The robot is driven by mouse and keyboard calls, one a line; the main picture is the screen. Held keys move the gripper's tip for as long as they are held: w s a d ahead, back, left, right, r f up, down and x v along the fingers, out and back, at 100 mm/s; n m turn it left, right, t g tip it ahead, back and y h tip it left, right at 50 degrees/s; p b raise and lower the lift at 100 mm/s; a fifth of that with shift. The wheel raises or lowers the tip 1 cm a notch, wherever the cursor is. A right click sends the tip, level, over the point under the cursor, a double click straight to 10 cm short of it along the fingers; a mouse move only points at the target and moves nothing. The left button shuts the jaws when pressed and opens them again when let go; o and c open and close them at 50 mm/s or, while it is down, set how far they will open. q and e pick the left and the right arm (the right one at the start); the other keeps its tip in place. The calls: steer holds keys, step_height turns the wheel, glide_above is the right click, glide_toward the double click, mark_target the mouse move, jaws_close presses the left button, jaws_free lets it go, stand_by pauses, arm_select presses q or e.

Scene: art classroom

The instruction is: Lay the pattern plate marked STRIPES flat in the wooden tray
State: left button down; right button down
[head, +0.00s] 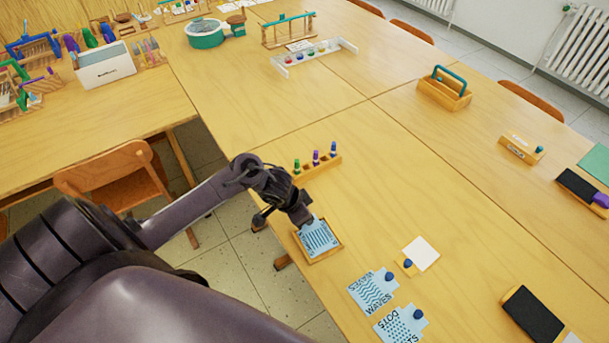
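A light blue pattern plate with vertical stripes (318,237) is in the wooden tray (325,257) near the table's left edge. It looks roughly flat inside the rim, though I cannot tell whether it rests fully on the bottom. My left gripper (301,217) is right at the plate's far-left end. It hides that end, so any knob and label there are not visible. I cannot make out whether its fingers are closed on the plate. My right gripper is not in view.
The WAVES plate (367,293) and DOTS plate (396,326), each with a blue knob, lie to the right of the tray. A white card (421,254) lies above them. A wooden rack (317,168) with coloured pegs stands behind my gripper. The table centre is clear.

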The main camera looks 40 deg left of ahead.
arm_select(q)
steer(key=shift+f+p, duration=0.1)
steer(key=shift+p, duration=0.45)
stand_by(0.7)
stand_by(0.3)
steer(key=c, duration=1.2)
jaws_free()
steer(key=shift+c, duration=0.2)
steer(key=shift+o, duration=0.2)
steer(key=shift+o, duration=1)
steer(key=shift+r+p, duration=3)
steer(key=shift+p, duration=0.7)
